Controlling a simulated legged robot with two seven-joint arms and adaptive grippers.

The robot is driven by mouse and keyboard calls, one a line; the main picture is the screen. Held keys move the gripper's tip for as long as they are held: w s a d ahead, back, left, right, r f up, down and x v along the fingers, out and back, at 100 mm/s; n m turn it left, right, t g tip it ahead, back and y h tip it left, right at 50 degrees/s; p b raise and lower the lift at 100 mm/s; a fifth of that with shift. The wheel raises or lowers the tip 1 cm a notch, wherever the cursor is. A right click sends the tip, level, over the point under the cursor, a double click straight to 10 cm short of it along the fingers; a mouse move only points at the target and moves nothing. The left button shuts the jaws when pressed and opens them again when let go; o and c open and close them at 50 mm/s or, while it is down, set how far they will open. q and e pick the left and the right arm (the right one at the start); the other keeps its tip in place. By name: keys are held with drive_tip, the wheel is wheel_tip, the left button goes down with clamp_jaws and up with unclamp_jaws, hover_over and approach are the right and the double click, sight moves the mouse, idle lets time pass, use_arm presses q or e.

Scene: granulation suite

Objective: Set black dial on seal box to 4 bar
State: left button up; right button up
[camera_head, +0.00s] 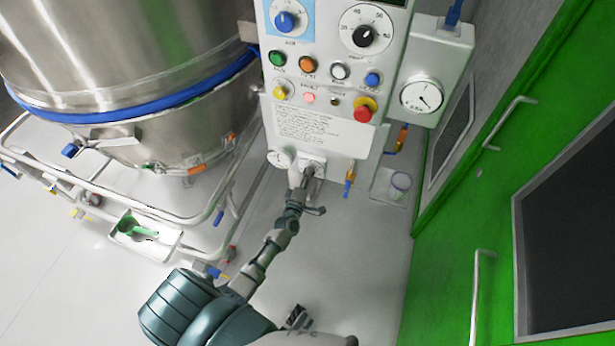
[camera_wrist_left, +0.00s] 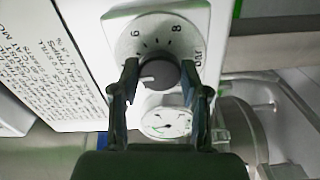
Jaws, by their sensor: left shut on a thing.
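The black dial (camera_wrist_left: 158,72) sits on a round scale plate on the white seal box (camera_wrist_left: 190,20) in the left wrist view. The marks 6, 8 and BAR are readable; other figures are hidden. A pale pointer line on the dial points left in that view. My left gripper (camera_wrist_left: 160,82) is shut on the dial, one finger on each side. In the head view my left gripper (camera_head: 309,174) reaches the small scale plate (camera_head: 312,158) at the panel's lower edge and covers the dial. My right gripper cannot be made out.
A small pressure gauge (camera_wrist_left: 167,122) sits beside the dial. Above are a blue knob (camera_head: 286,21), a larger black knob (camera_head: 364,36), several buttons and a red emergency stop (camera_head: 363,112). A steel vessel (camera_head: 110,50) stands left, green doors (camera_head: 465,180) right.

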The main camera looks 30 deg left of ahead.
use_arm(q)
drive_tip(key=o, duration=1.1)
drive_tip(key=shift+s+d+f, duration=0.1)
drive_tip(key=shift+f, duration=0.3)
drive_tip(key=shift+o, duration=0.2)
drive_tip(key=shift+r, duration=0.1)
drive_tip(key=shift+r, duration=0.1)
drive_tip(key=v, duration=1.1)
drive_tip(key=shift+s, duration=0.4)
